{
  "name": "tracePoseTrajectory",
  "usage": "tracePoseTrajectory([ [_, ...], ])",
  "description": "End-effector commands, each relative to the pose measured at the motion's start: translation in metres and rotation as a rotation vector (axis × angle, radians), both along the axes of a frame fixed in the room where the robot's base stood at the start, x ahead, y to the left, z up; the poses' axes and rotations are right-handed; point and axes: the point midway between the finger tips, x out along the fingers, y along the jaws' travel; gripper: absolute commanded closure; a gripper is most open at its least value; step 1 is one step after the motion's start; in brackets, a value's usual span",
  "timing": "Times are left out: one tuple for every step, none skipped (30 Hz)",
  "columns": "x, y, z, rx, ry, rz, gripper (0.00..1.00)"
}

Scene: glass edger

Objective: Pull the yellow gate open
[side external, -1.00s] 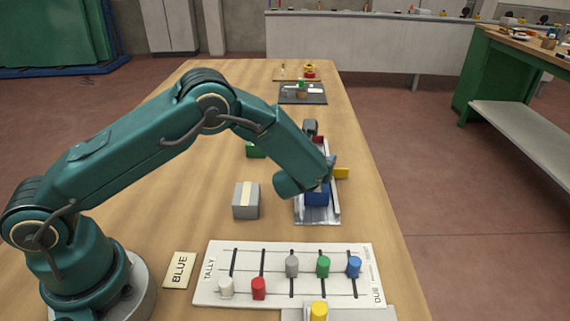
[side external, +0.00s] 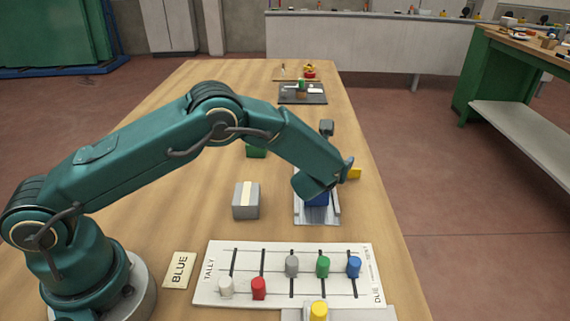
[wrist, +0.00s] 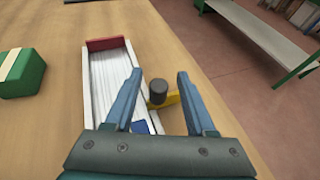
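The yellow gate (side external: 354,173) sticks out past the right side of a pale channel (side external: 318,219) in the side view. In the wrist view the gate (wrist: 172,99) lies to the right of the channel's right wall, with a dark round knob (wrist: 157,92) beside it. My gripper (wrist: 159,72) is open. Its two fingers stand apart on either side of the knob, with a visible gap to each. A blue block (wrist: 141,127) shows in the channel near the left finger, and also in the side view (side external: 317,199). My wrist hides part of the channel from the side.
A red end piece (wrist: 105,43) closes the channel's far end. A green block (wrist: 20,73) and a grey box (side external: 246,202) stand left of it. A white tally board (side external: 212,284) with several coloured pegs and a BLUE card (side external: 179,270) lie in front. The table's right edge is close.

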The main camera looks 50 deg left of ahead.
Motion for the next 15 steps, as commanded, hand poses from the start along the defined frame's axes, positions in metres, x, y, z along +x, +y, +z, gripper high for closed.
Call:
tracePoseTrajectory([
  [0.0, 0.0, 0.0, 0.0, 0.0, 0.001, 0.45],
  [0.0, 0.0, 0.0, 0.0, 0.0, 0.001, 0.45],
  [-0.001, 0.0, 0.0, 0.0, 0.0, 0.001, 0.45],
  [-0.002, -0.001, 0.001, 0.0, 0.0, 0.0, 0.45],
  [-0.003, -0.002, 0.002, 0.0, 0.0, 0.0, 0.45],
  [-0.006, -0.003, 0.003, 0.0, 0.001, 0.0, 0.45],
  [-0.008, -0.004, 0.004, 0.001, 0.002, -0.001, 0.45],
  [-0.01, -0.005, 0.005, 0.001, 0.002, -0.001, 0.45],
  [-0.014, -0.007, 0.007, 0.001, 0.0, -0.001, 0.45],
  [-0.017, -0.008, 0.008, 0.001, 0.001, -0.002, 0.45],
  [-0.02, -0.009, 0.009, 0.001, 0.001, -0.003, 0.45],
  [-0.023, -0.01, 0.011, 0.001, -0.001, -0.002, 0.45],
  [-0.026, -0.012, 0.012, 0.002, 0.001, -0.003, 0.45],
  [-0.029, -0.013, 0.014, 0.001, 0.0, -0.004, 0.45],
  [-0.033, -0.015, 0.015, 0.0, 0.001, -0.002, 0.45],
])
